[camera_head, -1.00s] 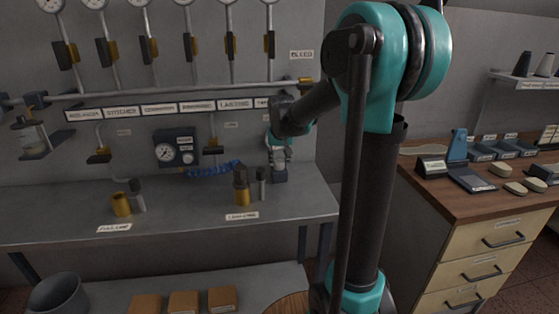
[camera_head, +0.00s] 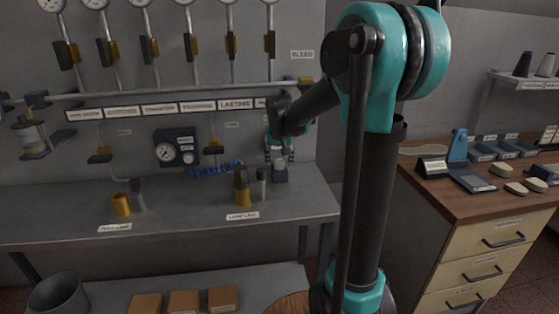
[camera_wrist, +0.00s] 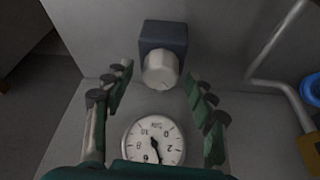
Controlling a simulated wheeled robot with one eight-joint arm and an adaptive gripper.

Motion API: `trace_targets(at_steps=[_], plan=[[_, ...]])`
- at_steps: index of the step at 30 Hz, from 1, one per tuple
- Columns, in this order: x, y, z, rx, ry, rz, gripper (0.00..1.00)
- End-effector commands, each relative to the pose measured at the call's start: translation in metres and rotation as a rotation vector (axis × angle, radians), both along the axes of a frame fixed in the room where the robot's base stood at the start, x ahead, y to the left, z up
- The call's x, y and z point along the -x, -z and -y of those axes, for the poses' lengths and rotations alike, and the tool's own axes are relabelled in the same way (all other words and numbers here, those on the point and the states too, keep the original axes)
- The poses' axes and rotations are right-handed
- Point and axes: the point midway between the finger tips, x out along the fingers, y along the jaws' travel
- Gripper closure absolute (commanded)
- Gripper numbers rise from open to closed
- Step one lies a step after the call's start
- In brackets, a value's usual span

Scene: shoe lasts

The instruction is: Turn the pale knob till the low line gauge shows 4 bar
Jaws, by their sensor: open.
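The pale knob (camera_wrist: 160,70) is a short light cylinder on a dark block (camera_wrist: 163,37) in the wrist view; the block also shows on the bench in the head view (camera_head: 280,176). My gripper (camera_wrist: 156,94) is open, its fingers spread on either side of the knob and apart from it. In the head view my gripper (camera_head: 280,156) is just above the block. A round white gauge (camera_wrist: 153,141) sits between the finger bases in the wrist view. Its needle points toward the picture's bottom; the exact reading is too small to tell.
A dark box with a dial (camera_head: 165,152) is on the wall left of my gripper, near a blue coiled hose (camera_head: 215,169). A brass and dark cylinder (camera_head: 242,187) and a slim grey one (camera_head: 261,184) stand close on the left. Pipes run along the wall.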

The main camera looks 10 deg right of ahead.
Motion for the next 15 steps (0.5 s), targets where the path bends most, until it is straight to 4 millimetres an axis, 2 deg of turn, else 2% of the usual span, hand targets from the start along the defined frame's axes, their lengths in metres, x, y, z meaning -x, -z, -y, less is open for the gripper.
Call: trace_targets(at_steps=[8,11,15], plan=[[0.002,-0.006,0.0,0.0,0.0,0.0,0.44],[0.008,-0.018,-0.001,0.0,-0.001,0.0,0.44],[0.018,-0.044,-0.003,0.0,-0.001,0.0,0.44]])
